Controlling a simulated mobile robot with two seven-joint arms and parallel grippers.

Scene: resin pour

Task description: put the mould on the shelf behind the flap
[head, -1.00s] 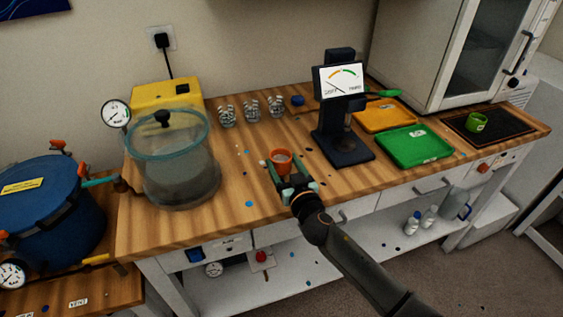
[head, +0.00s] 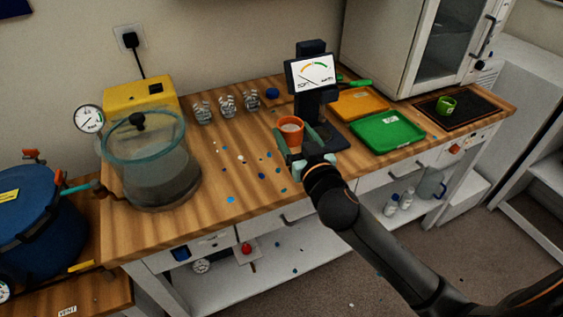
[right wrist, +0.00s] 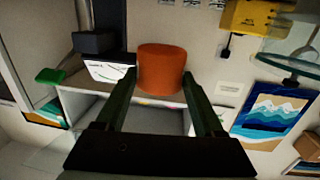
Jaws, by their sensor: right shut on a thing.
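An orange cup-like mould (head: 290,128) with pale contents is held upright in my right gripper (head: 297,148). The fingers are shut on its sides, and it appears above the bench, in front of the dark gauge stand. The right wrist view shows the orange mould (right wrist: 162,68) between the two fingers (right wrist: 160,92). A white cabinet (head: 385,45) with a glass-windowed door (head: 452,52) and handle stands at the bench's back right; its door looks shut. I cannot tell whether this door is the flap, and no shelf shows clearly behind it. My left gripper is out of view.
The gauge stand (head: 313,75) is close behind the mould. A glass chamber (head: 150,165) stands left. Small coloured spots dot the bench.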

